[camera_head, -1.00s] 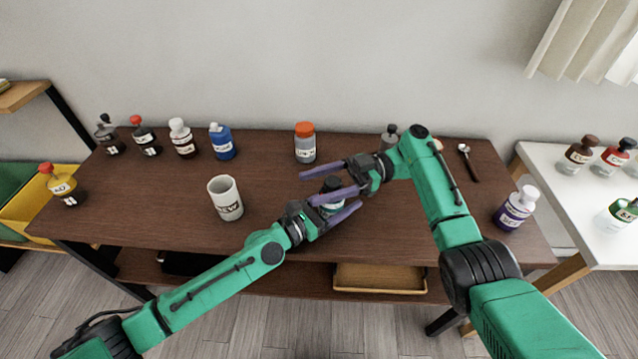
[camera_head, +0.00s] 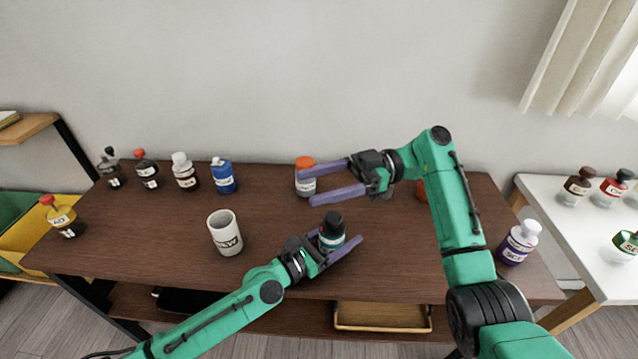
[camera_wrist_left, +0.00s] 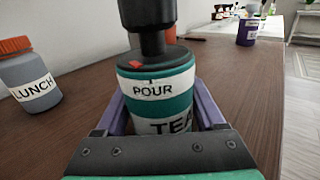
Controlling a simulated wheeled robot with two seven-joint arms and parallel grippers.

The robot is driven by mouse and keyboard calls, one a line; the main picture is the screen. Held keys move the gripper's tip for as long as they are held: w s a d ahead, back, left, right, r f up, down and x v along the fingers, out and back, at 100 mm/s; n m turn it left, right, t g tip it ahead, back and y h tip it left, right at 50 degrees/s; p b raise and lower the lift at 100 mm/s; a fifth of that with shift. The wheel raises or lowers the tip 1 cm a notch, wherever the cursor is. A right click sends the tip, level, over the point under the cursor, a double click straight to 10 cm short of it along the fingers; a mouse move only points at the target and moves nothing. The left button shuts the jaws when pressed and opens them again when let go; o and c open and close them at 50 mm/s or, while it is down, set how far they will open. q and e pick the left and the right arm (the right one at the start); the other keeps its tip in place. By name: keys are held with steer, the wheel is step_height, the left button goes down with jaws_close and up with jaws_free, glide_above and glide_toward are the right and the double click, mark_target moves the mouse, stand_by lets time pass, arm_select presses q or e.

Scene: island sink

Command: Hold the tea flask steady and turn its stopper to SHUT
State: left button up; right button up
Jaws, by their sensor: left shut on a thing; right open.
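My left gripper (camera_head: 338,238) is shut on the flask's body, one finger on each side. In the left wrist view the flask (camera_wrist_left: 163,97) shows a green and white body, the word POUR on its upper band and TEA below. A red mark (camera_wrist_left: 135,65) on the dark top sits just above POUR, a little to its left. The word SHUT is not in sight. My right gripper (camera_head: 306,187) is open and empty, behind and above the flask, clear of the stopper.
A lunch jar (camera_head: 305,182) with an orange lid stands behind my right gripper's fingertips. A white mug (camera_head: 225,235) stands left of the flask. Several bottles line the back left, and a purple bottle (camera_head: 518,243) stands at the right end. The table between mug and flask is clear.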

steer(key=m+t+y, duration=0.2)
steer(key=m+t, duration=0.1)
steer(key=t, duration=0.1)
glide_above(340, 222)
steer(key=a, duration=0.2)
step_height(340, 222, down, 4)
steer(key=shift+s+a+f, duration=0.1)
steer(key=shift+a+f, duration=0.05)
steer(key=s+d+f+m+t+h, duration=0.1)
steer(key=s+d+f+m+t, duration=0.1)
steer(key=d+f+m+t, duration=0.3)
steer(key=s+d+f+m+t+h, duration=0.1)
steer(key=s+d+m+t+h, duration=0.15)
steer(key=d+t, duration=0.4)
steer(key=shift+t+y, duration=0.35)
steer(key=shift+y, duration=0.1)
steer(key=x, duration=1.2)
steer(key=shift+a+f, duration=0.1)
jaws_close()
